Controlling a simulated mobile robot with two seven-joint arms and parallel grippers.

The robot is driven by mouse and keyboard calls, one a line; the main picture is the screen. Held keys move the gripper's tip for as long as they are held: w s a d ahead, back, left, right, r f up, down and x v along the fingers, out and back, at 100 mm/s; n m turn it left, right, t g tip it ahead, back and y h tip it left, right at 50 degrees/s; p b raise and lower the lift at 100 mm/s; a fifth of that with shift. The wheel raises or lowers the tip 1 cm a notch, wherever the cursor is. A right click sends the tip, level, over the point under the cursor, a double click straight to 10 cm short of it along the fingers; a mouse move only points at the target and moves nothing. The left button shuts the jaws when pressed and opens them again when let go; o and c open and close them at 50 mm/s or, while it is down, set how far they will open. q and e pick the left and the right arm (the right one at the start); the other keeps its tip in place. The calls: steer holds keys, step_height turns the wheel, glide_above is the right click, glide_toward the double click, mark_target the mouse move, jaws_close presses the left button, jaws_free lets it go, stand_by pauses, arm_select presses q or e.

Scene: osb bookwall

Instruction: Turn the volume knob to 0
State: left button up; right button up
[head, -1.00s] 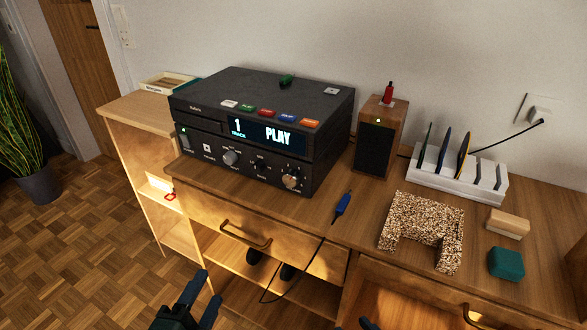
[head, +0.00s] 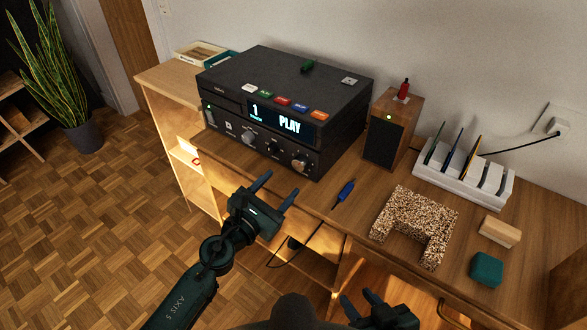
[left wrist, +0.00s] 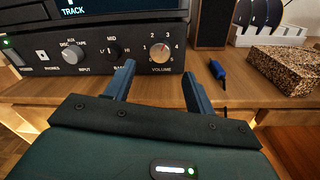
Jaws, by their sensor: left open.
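A small reddish mark seems to point up and right; the exact number is unclear. My left gripper (head: 278,185) is open and empty in front of the stereo, below the knob and apart from it. In the left wrist view its fingers (left wrist: 158,72) stand either side of the knob's line. My right gripper (head: 359,300) is at the bottom edge, fingers apart and empty.
Other knobs (left wrist: 74,53) sit left of the volume knob. A blue pen-like tool (head: 343,194) lies on the sideboard right of my left gripper. A speaker (head: 392,130), speckled U-shaped block (head: 416,222), white rack (head: 465,176) and teal block (head: 486,268) stand further right.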

mark_target(298, 167)
arm_select(q)
steer(key=b+x, duration=0.1)
steer(key=x, duration=0.5)
steer(key=shift+w+d, duration=0.2)
steer(key=shift+w, duration=0.05)
steer(key=shift+c, duration=0.7)
steer(key=c, duration=0.8)
steer(key=shift+c, duration=0.2)
